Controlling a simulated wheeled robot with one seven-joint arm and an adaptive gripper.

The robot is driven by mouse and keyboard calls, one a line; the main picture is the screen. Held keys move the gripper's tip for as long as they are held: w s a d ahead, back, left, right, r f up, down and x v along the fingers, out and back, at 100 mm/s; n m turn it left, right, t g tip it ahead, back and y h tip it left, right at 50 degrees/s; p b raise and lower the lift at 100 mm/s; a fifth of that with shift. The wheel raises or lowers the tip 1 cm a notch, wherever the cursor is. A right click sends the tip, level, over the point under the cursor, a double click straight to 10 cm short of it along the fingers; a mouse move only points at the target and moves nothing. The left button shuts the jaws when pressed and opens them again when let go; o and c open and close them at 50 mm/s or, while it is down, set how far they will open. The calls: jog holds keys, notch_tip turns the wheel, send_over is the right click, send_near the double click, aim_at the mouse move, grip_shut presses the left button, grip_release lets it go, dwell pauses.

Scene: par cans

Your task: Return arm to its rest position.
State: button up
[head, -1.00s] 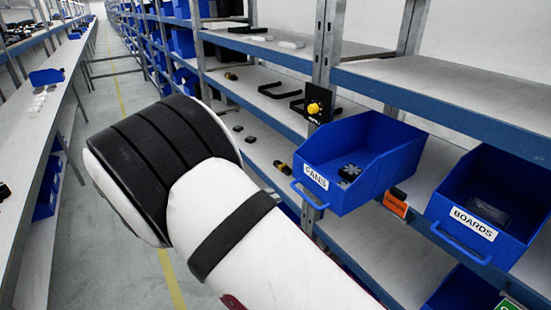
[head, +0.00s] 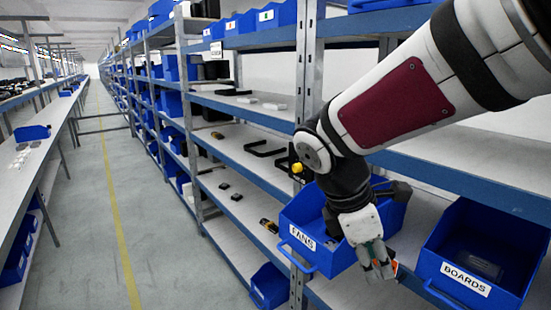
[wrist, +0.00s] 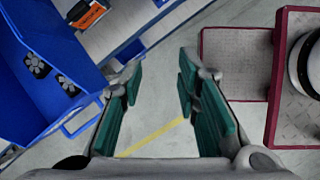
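My arm comes in from the upper right in the head view, across the shelf fronts, and bends down at the wrist. My gripper (head: 376,266) hangs at the front of the blue FANS bin (head: 299,228). In the wrist view its two green-padded fingers are apart, and the gap between them (wrist: 160,75) is empty, with only floor behind. The FANS bin (wrist: 22,95) is left of the fingers there, with two black fans (wrist: 37,65) inside. My arm hides part of this bin in the head view.
The blue BOARDS bin (head: 463,283) is on the right, holding a dark board. An orange label or box (wrist: 88,14) shows by the shelf edge in the wrist view. A yellow knob (head: 297,168) sits near the post. The aisle floor (head: 75,240) is clear.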

jog(key=s+d+r+m+t+y, duration=0.1)
jog(key=s+r+m+t+y, duration=0.1)
jog(key=s+m, duration=0.4)
jog(key=s+d+r+m+t+y, duration=0.1)
jog(key=s+r+m+t+y, duration=0.1)
jog(key=s+m, duration=0.5)
jog(key=m, duration=0.4)
jog(key=shift+s+d+r+m+y, duration=0.3)
jog(key=shift+d+y, duration=0.05)
jog(key=shift+y, duration=0.05)
